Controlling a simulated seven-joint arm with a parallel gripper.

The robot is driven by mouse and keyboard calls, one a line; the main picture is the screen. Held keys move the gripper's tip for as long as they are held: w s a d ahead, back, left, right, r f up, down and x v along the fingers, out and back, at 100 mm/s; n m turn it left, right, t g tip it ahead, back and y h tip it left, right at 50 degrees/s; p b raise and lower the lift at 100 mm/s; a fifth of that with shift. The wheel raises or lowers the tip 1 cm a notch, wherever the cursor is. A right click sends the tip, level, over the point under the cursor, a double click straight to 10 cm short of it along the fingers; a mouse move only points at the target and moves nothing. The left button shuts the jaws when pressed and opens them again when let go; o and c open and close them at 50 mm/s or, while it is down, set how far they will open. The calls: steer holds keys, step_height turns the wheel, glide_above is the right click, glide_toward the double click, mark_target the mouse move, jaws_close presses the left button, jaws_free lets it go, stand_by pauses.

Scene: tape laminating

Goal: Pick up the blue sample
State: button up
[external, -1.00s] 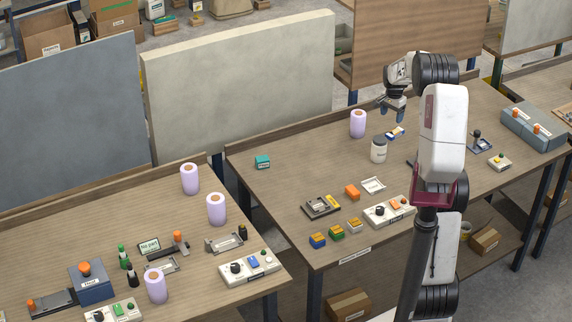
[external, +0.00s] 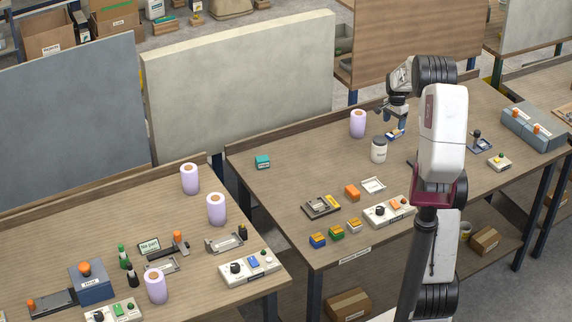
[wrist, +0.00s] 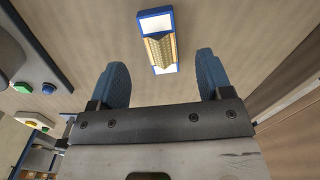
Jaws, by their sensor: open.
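The blue sample (wrist: 158,42) is a small block with a blue frame, white ends and a ribbed yellow middle. In the wrist view it lies on the wooden table at the top centre, ahead of my fingertips and roughly in line with the gap between them. My gripper (wrist: 160,68) is open, with its two blue fingers apart and nothing between them. In the external view my gripper (external: 394,124) hangs over the blue sample (external: 393,135) and partly hides it. I cannot tell the exact height left between them.
A white jar (external: 379,151) and a lilac roll (external: 358,124) stand close to the left of my gripper. A lever device (external: 480,143) is to the right.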

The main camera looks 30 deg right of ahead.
mark_target(393, 131)
steer(key=shift+f, duration=0.2)
steer(key=shift+s+a+f, duration=0.1)
steer(key=shift+a+f, duration=0.05)
steer(key=shift+f, duration=2.35)
steer(key=shift+c, duration=0.4)
steer(key=c, duration=0.9)
